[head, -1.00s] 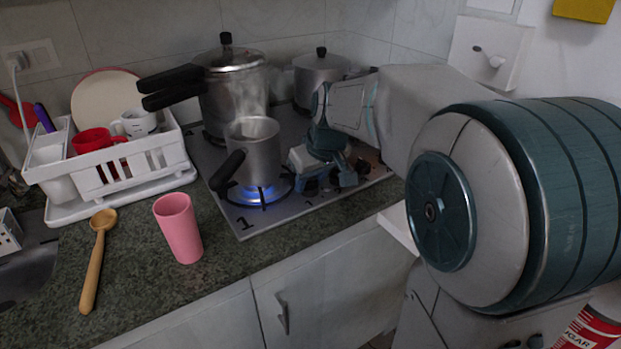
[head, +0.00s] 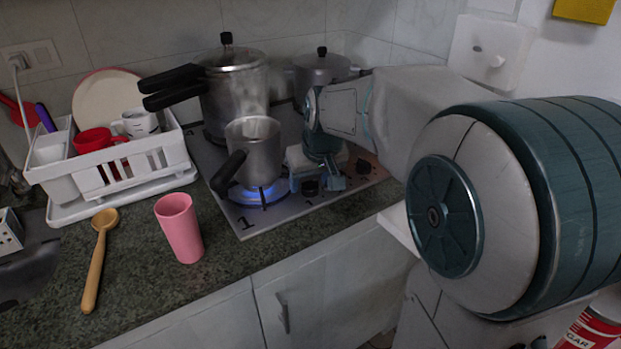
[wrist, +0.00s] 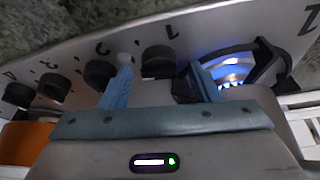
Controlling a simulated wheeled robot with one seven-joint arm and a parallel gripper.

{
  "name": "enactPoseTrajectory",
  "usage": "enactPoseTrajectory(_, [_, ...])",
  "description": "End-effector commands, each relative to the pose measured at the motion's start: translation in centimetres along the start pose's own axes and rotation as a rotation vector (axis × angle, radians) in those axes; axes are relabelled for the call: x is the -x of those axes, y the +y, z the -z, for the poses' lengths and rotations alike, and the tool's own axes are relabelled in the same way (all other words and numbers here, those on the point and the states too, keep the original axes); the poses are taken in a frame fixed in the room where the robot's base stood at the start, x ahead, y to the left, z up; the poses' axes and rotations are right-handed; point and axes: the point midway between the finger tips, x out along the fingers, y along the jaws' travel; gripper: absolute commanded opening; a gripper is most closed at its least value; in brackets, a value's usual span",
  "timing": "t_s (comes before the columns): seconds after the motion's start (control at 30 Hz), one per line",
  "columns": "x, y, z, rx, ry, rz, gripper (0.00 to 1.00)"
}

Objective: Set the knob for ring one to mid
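The knob for ring one (wrist: 157,62) is a dark round knob below the number 1 in the wrist view. It also shows in the head view (head: 310,188) between my fingers. My gripper (wrist: 163,88) is open, with its two blue fingers apart on either side of this knob. I see a gap to each finger and no clear contact. In the head view my gripper (head: 314,184) is low over the front of the hob. Ring one (head: 262,194) burns with a blue flame under a small steel pot (head: 254,155). The knob's exact setting cannot be read.
More dark knobs, such as knob two (wrist: 100,73), sit in the row beside it. A pressure cooker (head: 236,100) and a lidded pot (head: 322,72) stand behind. A pink cup (head: 179,228), a wooden spoon (head: 97,258) and a white dish rack (head: 150,150) are left of the hob.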

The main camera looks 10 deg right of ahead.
Motion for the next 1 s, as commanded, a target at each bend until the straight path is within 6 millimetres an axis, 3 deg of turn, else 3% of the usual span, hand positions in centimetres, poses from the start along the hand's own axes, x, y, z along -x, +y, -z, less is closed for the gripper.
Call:
enactPoseTrajectory(0.33, [1.1, 0.0, 0.1, 0.0, 0.003, -0.001, 0.56])
enactPoseTrajectory(0.8, [11.0, 0.0, 0.1, 0.0, 0.004, -0.001, 0.56])
enactPoseTrajectory(1.0, [13.3, 0.0, 0.1, 0.0, 0.001, 0.0, 0.56])
